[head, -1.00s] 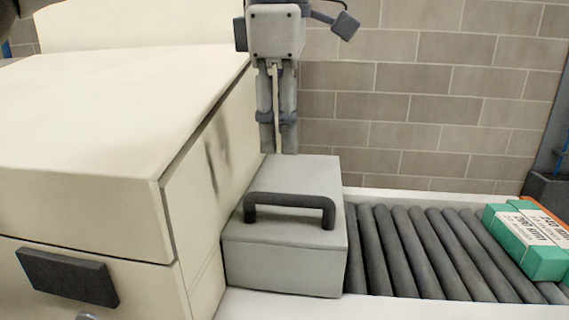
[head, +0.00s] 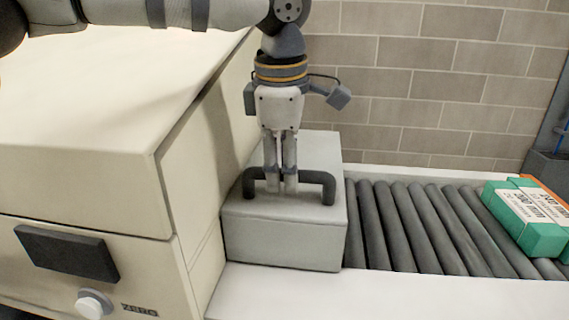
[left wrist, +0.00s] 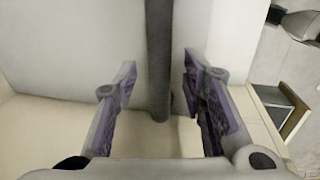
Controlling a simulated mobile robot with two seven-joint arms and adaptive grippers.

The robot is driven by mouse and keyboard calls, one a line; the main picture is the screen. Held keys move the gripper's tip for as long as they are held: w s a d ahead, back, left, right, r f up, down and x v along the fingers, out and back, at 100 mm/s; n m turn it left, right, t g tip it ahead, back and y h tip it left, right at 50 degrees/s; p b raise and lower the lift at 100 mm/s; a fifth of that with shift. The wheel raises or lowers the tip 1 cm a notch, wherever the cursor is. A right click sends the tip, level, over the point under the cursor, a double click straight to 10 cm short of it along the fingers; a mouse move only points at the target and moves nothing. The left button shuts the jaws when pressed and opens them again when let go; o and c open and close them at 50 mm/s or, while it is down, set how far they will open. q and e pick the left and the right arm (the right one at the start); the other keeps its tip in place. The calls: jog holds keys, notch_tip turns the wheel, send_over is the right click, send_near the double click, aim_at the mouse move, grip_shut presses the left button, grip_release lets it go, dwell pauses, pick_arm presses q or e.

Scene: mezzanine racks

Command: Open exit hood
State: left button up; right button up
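The exit hood (head: 285,240) is a light grey box with a dark U-shaped handle (head: 318,179). It stands down at the side of the cream machine (head: 80,180), over the near end of the rollers. My left gripper (head: 281,190) points down at the middle of the handle, and its fingers hide part of the bar. In the left wrist view the gripper (left wrist: 160,70) is open, with the dark handle bar (left wrist: 159,60) between its fingers and a gap showing on both sides. My right gripper is not in view.
A brick wall (head: 440,80) stands behind.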

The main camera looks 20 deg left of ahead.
pick_arm(q)
grip_shut()
jog(key=w+a+r, duration=0.1)
jog(key=w+r, duration=0.3)
jog(key=r, duration=0.7)
jog(key=shift+w+a+r, duration=0.15)
jog(key=shift+w+r, duration=0.15)
